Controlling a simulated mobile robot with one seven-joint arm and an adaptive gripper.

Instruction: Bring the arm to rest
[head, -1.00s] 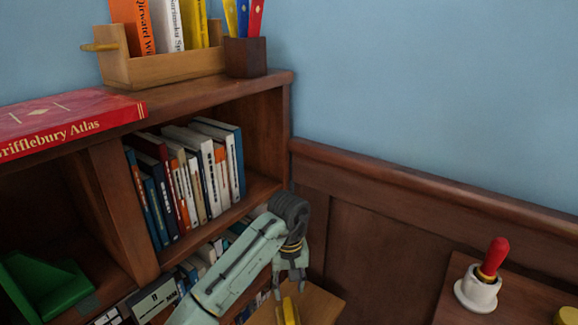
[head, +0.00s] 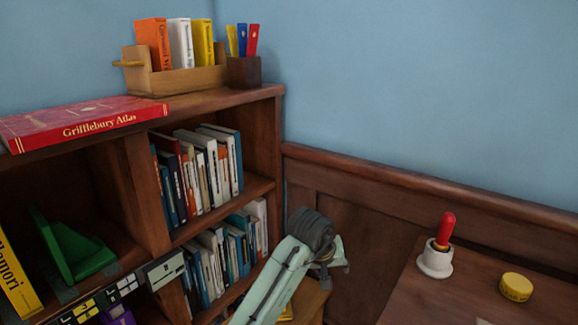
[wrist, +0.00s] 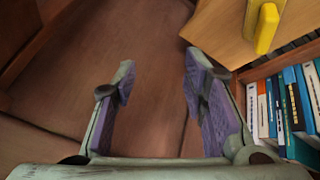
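My gripper (wrist: 158,95) is open and empty in the wrist view, its two purple-padded fingers apart with only brown wood panelling between them. In the head view, my gripper (head: 333,262) is at the end of my pale green arm, in front of the wall panelling and right of the bookcase (head: 141,190). The fingers are partly hidden there behind the dark wrist. It touches nothing that I can see.
A wooden box with a yellow handle (wrist: 264,27) is close to the right finger in the wrist view. Shelved books (wrist: 291,99) are at right. A red-handled object in a white holder (head: 436,262) and a yellow tin (head: 516,287) stand on the table (head: 455,300). A red atlas (head: 80,122) lies on the bookcase.

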